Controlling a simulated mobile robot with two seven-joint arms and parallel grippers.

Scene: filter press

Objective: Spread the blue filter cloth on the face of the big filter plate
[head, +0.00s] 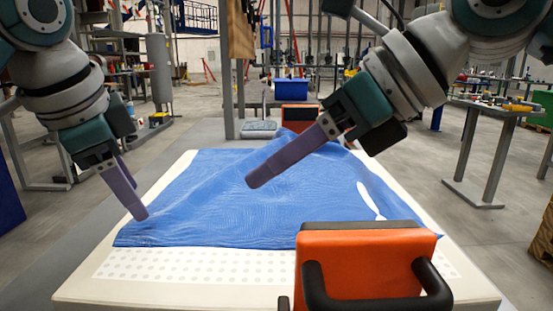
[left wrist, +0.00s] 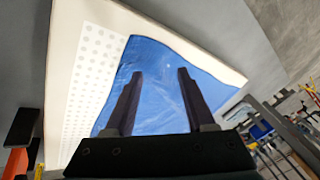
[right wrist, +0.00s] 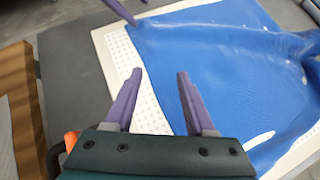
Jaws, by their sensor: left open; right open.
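The big filter plate (head: 85,290) lies flat, cream-white, with a dotted face. The blue filter cloth (head: 270,200) covers most of that face. A dotted strip stays bare along the near side. The cloth rises in folds toward the far right, and a white patch shows through near its right side. My left gripper (head: 142,213) is open at the cloth's near left part; its fingers straddle blue cloth in the left wrist view (left wrist: 161,76), contact unclear. My right gripper (head: 255,180) is open and empty above the cloth; the right wrist view (right wrist: 159,74) shows it near the cloth's edge.
An orange block with a black handle (head: 365,255) stands at the plate's near right. Another orange block (head: 300,117) stands at the far side. A workbench (head: 490,110) is at the right. Grey floor lies around the plate.

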